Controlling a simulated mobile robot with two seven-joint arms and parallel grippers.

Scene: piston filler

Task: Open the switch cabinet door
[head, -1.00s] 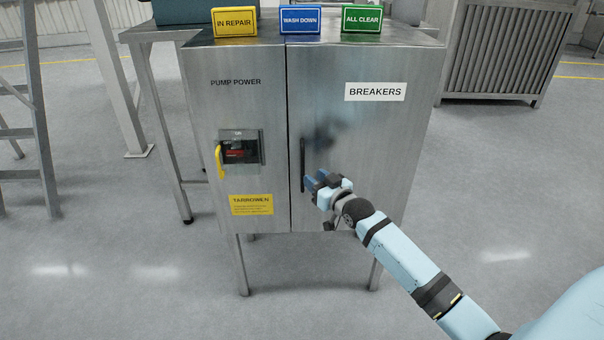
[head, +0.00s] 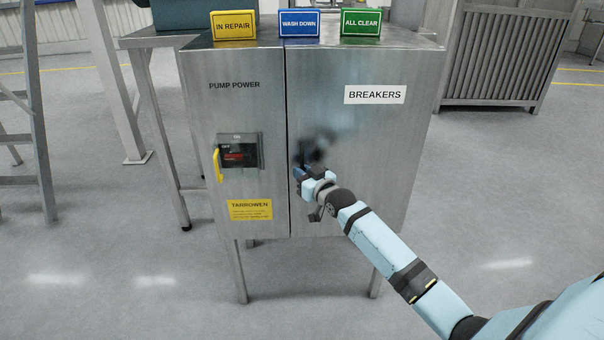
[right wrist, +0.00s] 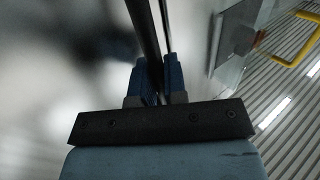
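The steel switch cabinet has its right door (head: 365,150), marked BREAKERS, standing shut and flush with the left side. The door's dark upright handle (head: 302,155) is near the door's left edge, partly hidden by my right gripper (head: 300,174). In the right wrist view the black handle bar (right wrist: 147,35) runs between the two blue fingers of my right gripper (right wrist: 160,80). The fingers sit close on both sides of it and look shut on it. My left gripper is not in view.
Yellow, blue and green signs (head: 300,23) stand on top. A ladder (head: 35,120) is at the left. The floor right of the cabinet is clear.

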